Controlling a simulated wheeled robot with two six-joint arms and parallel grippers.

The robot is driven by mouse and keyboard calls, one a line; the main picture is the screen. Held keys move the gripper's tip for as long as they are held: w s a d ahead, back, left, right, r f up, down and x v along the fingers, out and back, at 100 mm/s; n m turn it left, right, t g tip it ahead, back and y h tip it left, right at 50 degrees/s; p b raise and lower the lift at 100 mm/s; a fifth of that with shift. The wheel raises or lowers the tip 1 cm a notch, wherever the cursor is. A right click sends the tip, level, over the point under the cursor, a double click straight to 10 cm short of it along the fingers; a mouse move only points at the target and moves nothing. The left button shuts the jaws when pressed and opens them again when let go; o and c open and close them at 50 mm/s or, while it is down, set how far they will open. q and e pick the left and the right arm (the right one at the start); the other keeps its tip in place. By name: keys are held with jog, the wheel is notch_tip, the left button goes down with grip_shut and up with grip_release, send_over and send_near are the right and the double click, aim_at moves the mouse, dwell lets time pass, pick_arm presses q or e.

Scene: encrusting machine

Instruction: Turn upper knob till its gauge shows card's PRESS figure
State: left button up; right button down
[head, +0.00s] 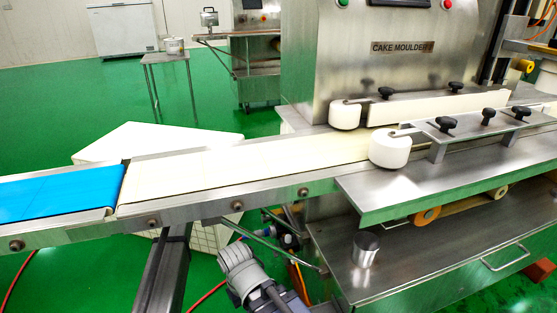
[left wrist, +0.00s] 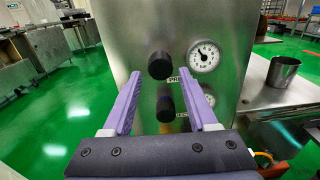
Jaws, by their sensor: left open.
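In the left wrist view the upper black knob (left wrist: 160,65) sits on a steel panel, with its round white gauge (left wrist: 204,56) just right of it. The gauge has a dark needle, but its figures are too small to read. A second black knob (left wrist: 165,107) is below, with another gauge (left wrist: 209,97) partly hidden by my right-hand finger. My left gripper (left wrist: 160,105) is open and empty, its purple fingers apart below the upper knob, the lower knob showing between them. A label between the knobs is partly covered. No card is clearly visible. My right gripper is not in view.
A steel cup (left wrist: 283,72) stands on a steel shelf right of the panel; it also shows in the head view (head: 365,248). In the head view a conveyor (head: 240,165) runs past white rollers on the cake moulder (head: 400,48). Green floor is open at left.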

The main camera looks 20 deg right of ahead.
pick_arm(q)
jog(key=shift+w+d, duration=0.1)
jog(key=shift+d, duration=2.7)
grip_shut()
